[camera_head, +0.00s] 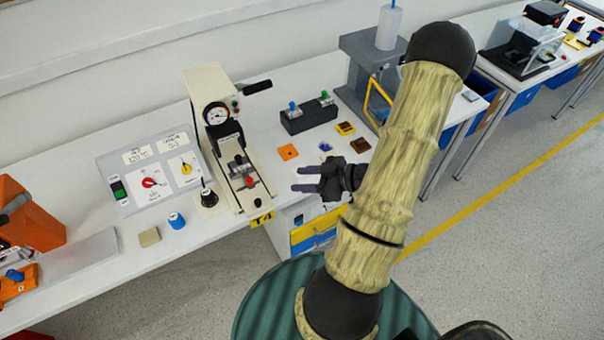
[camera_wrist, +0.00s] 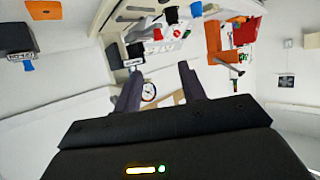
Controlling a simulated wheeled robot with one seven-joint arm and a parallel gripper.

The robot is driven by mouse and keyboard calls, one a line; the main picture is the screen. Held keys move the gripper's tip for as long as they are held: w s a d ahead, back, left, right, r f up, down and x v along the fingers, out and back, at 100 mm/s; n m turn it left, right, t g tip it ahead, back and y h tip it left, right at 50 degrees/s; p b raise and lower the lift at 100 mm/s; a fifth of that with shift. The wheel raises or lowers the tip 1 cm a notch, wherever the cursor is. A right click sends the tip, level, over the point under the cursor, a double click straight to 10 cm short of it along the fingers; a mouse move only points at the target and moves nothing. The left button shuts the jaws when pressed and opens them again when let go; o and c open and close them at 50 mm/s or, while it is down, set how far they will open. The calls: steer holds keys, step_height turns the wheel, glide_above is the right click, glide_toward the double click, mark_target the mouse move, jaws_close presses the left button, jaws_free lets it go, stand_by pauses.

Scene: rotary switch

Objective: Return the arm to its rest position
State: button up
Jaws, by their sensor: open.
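My gripper (camera_head: 307,179) is open and empty in the head view. Its fingers point left, past the front edge of the bench and to the right of the beige press (camera_head: 215,115). In the wrist view my gripper (camera_wrist: 160,85) shows two dark fingers spread apart with nothing between them. The control panel (camera_head: 128,184) with a red rotary knob (camera_head: 149,183) and a yellow rotary knob (camera_head: 186,168) lies left of the press. My gripper is apart from the panel and touches nothing that I can see.
The white bench (camera_head: 75,188) runs along the wall. A black box with blue and green levers (camera_head: 308,115), a grey machine (camera_head: 368,65) and small coloured blocks stand near my arm. An orange machine (camera_head: 30,215) is at far left. Open floor (camera_head: 500,240) lies to the right.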

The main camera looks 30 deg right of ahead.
steer(key=w+a+r+m+g+h, duration=0.1)
steer(key=w+r+m+g+h, duration=0.25)
steer(key=w+h, duration=0.4)
steer(key=s+a+r+m+g, duration=0.2)
steer(key=s+a+r, duration=0.1)
steer(key=s+a, duration=0.2)
steer(key=s+a+r+m+g+h, duration=0.1)
steer(key=s+a+r, duration=0.3)
steer(key=a, duration=0.4)
steer(key=shift+s+a+r+m+g, duration=0.3)
steer(key=shift+s+m+g, duration=0.2)
steer(key=shift+m, duration=0.25)
steer(key=shift+w, duration=0.15)
